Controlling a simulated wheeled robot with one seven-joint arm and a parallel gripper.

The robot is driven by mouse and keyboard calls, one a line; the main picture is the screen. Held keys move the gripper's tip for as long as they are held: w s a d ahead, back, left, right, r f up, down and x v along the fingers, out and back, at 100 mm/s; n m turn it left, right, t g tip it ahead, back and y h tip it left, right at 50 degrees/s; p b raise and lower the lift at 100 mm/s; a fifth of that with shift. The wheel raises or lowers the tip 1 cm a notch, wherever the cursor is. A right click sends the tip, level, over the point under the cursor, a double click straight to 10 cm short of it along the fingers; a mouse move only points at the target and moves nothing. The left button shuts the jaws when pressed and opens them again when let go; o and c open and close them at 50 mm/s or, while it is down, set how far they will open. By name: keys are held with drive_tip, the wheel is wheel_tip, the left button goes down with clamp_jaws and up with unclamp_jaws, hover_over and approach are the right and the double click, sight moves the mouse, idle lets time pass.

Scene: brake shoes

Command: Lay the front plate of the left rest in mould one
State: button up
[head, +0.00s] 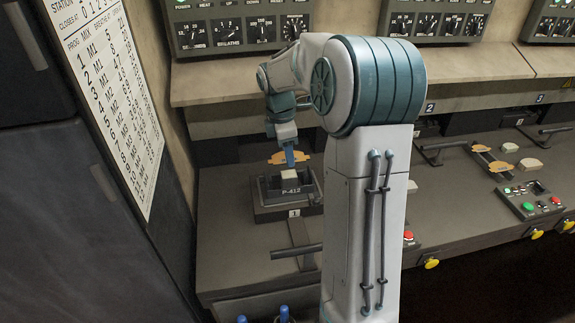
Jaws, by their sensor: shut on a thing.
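My gripper (290,158) is shut on a tan-orange plate (276,159), whose ends show to both sides of the blue fingers. It holds the plate up over the back part of mould one (287,207), a dark open box marked P-412 with a plate numbered 1 in front. A pale block (290,175) shows in the mould, just below the fingers. I cannot tell whether the fingers touch it. The left rest cannot be made out; my arm hides the middle of the bench.
To the right, a rest holds two tan-orange plates (499,167), with pale blocks (530,164) beside it. A control box (530,202) with coloured buttons stands in front. A bar handle (296,250) lies before mould one. A wall chart (110,90) and dark cabinet (60,200) bound the left.

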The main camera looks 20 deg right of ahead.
sight(289, 174)
drive_tip(key=shift+f, duration=2.8)
drive_tip(key=shift+f, duration=0.15)
drive_tip(key=o, duration=1.1)
